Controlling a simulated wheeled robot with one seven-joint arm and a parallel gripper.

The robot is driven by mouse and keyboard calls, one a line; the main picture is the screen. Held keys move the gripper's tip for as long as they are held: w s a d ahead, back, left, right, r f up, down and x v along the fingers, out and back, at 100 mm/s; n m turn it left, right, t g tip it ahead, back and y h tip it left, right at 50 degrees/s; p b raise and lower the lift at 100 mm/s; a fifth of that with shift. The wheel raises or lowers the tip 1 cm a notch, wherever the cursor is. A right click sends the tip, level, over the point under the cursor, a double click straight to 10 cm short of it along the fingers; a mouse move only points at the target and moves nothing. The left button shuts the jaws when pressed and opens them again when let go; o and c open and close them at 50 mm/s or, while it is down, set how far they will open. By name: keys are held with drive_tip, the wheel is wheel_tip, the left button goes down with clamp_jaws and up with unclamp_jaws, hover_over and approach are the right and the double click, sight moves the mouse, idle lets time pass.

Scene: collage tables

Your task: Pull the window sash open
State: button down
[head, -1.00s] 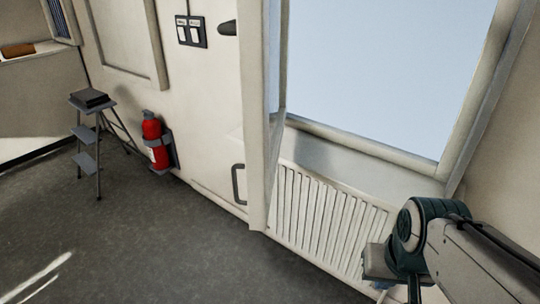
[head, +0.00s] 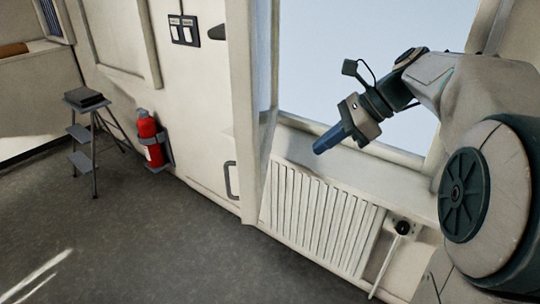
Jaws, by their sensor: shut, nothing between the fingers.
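The window sash (head: 246,110) is a pale upright frame seen nearly edge-on, standing out into the room left of the pale blue window opening (head: 330,60). A narrow strip of its glass shows along its right side. A dark handle (head: 217,32) sticks out left of the sash near the top; I cannot tell for sure if it is fixed to it. My gripper (head: 325,146) has blue fingers, shut and empty. It is in front of the opening's lower part, right of the sash and apart from it in the picture.
A ribbed white radiator (head: 318,212) is under the window, with a dark-knobbed valve (head: 403,227) at its right. A dark loop handle (head: 231,181) is on the low white panel. A red extinguisher (head: 148,138) and step stool (head: 87,98) stand left. Grey floor (head: 150,235) is clear.

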approach(257, 172)
drive_tip(key=f+x, duration=0.1)
drive_tip(key=x, duration=0.4)
drive_tip(key=shift+s+a+r+p, duration=0.2)
drive_tip(key=shift+a+r+p, duration=0.05)
drive_tip(key=shift+a+p, duration=0.05)
drive_tip(key=shift+a+m, duration=0.1)
drive_tip(key=shift+m, duration=0.2)
